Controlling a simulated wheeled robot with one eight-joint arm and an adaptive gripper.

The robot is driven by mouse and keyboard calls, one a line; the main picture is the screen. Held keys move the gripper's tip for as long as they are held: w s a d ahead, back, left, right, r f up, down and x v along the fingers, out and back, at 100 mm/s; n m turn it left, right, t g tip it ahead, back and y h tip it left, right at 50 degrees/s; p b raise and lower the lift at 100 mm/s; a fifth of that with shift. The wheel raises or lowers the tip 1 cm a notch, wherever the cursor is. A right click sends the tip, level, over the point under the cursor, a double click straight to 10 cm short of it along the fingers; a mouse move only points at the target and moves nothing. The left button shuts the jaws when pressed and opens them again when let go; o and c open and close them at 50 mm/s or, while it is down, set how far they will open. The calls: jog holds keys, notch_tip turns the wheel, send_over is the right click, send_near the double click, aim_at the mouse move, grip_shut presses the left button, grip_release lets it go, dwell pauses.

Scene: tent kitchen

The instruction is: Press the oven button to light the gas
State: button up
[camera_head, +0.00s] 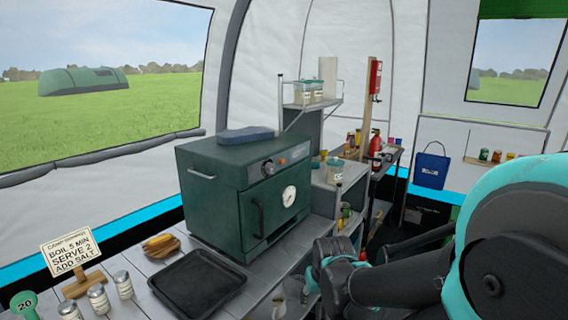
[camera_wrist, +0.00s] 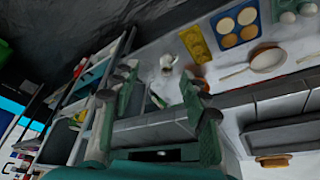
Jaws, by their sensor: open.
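The dark green oven (camera_head: 215,205) stands on the slatted counter in the head view. Its front has a round knob (camera_head: 269,168) with a small orange-red mark beside it, a round white gauge (camera_head: 289,196) and a door handle (camera_head: 258,218). I cannot clearly make out a separate button at this size. My gripper (camera_wrist: 158,90) shows in the wrist view, with its two green fingers spread and nothing between them. In the head view my arm fills the lower right, apart from the oven. I cannot make out the oven in the wrist view.
A shelf unit (camera_head: 340,185) stands right of the oven.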

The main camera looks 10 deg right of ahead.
grip_shut()
dwell(1.3)
